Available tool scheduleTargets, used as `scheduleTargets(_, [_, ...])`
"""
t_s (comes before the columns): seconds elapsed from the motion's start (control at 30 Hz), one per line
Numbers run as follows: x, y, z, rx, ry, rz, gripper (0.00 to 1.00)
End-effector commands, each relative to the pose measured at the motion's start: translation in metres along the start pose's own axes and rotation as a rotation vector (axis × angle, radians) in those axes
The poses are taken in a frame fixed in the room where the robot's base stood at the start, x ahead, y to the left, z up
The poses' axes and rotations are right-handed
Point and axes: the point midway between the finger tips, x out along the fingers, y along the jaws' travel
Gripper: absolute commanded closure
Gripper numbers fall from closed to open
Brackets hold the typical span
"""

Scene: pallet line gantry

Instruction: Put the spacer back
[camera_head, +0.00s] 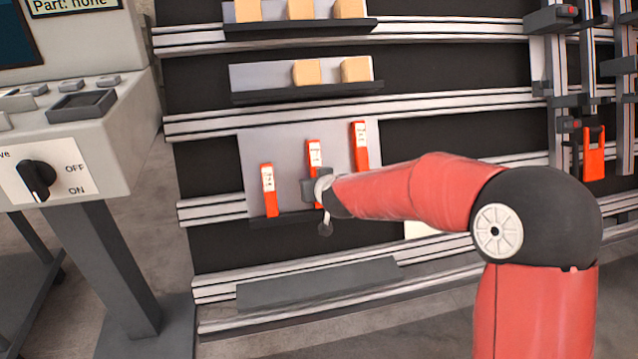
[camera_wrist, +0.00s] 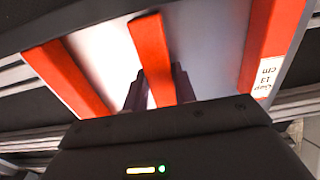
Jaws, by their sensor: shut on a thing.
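Three orange spacers with white labels stand side by side against a light grey panel (camera_head: 285,150) on the rack. The left spacer (camera_head: 269,195) is the shortest, and the right spacer (camera_head: 360,146) reaches highest. My gripper (camera_head: 319,192) is shut on the middle spacer (camera_head: 314,158), which also shows in the wrist view (camera_wrist: 152,50) between my two dark fingers (camera_wrist: 158,90). The fingers partly hide its lower part. In the wrist view one spacer stands on each side, and the right one (camera_wrist: 275,40) has an upside-down label reading "Gap 13 cm".
Tan blocks (camera_head: 306,72) sit on two shelves above the panel. A control console (camera_head: 70,130) with an OFF/ON knob (camera_head: 37,180) stands at the left. An orange-red bracket (camera_head: 594,155) hangs at the right. An empty grey ledge (camera_head: 315,283) lies below.

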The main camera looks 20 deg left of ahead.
Motion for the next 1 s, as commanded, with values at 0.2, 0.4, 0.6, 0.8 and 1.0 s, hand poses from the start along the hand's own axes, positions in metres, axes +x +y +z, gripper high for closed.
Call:
scheduleTargets(0.2, [0.0001, 0.0, 0.0035, 0.0, 0.0, 0.0, 1.0])
scheduleTargets(0.4, [-0.0001, 0.0001, 0.0035, 0.001, 0.0, 0.0, 1.0])
scheduleTargets(0.6, [-0.0001, 0.0, 0.0034, 0.001, 0.0, 0.0, 0.56])
scheduleTargets(0.8, [-0.0001, 0.0, 0.0035, 0.0, 0.0, 0.0, 0.48])
scheduleTargets(1.0, [-0.0039, 0.0, 0.0037, 0.0, 0.0, 0.0, 0.48])
